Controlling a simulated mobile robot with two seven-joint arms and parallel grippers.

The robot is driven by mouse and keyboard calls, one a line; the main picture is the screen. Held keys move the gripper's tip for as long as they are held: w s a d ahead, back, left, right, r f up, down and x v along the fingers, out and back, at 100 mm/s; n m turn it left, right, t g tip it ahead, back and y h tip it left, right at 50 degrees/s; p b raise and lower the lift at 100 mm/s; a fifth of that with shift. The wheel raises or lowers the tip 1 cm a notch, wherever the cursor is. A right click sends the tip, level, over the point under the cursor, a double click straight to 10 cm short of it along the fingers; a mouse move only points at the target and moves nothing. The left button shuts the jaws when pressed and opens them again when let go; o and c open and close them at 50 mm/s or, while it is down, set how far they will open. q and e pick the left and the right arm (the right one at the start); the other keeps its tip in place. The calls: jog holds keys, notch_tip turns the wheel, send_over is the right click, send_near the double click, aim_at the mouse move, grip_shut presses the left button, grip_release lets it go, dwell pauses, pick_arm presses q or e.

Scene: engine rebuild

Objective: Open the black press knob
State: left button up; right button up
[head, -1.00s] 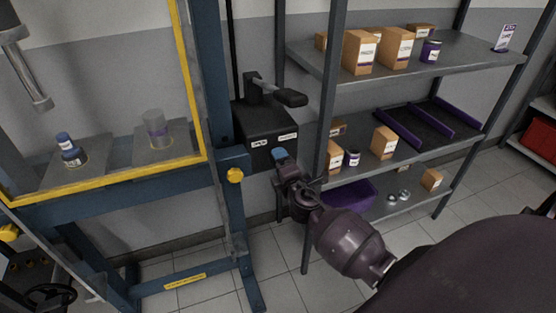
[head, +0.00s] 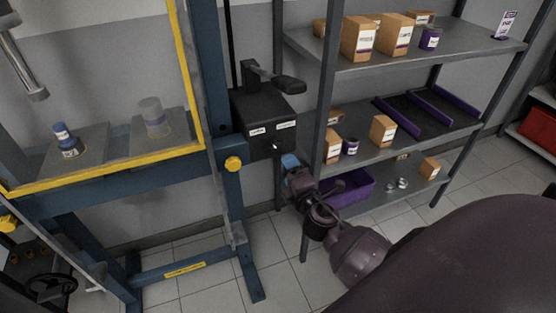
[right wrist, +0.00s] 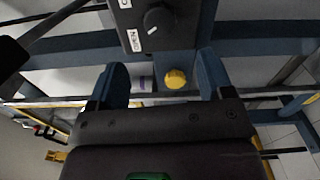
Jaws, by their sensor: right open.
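The black press knob (right wrist: 158,22) is a round dial with a white pointer line on the dark control box, at the top of the right wrist view. In the head view the black control box (head: 262,122) with two white labels and a lever on top is fixed beside the blue press frame. My right gripper (head: 291,163) is below and slightly right of the box. In the right wrist view my right gripper (right wrist: 161,62) is open and empty, its fingers apart below the knob and not touching it. My left gripper is not in view.
The blue press frame (head: 222,190) carries a yellow knob (head: 233,164) near my right gripper; it also shows between the fingers in the wrist view (right wrist: 175,79). A metal shelf (head: 400,150) with boxes stands to the right. A purple bin (head: 350,187) is behind my right wrist.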

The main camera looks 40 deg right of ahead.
jog(key=s+a+f+m+g+y, duration=0.2)
jog(key=s+a+f+m+g, duration=0.1)
jog(key=s+f+m, duration=0.4)
jog(key=s+a+f+m+g+y, duration=0.2)
jog(key=s+f+m, duration=0.5)
jog(key=s, duration=0.6)
jog(key=a+m+g, duration=0.1)
jog(key=a, duration=0.1)
jog(key=shift+s+a+f, duration=0.15)
jog(key=shift+a+f, duration=0.2)
jog(key=shift+a, duration=0.05)
dwell(0.6)
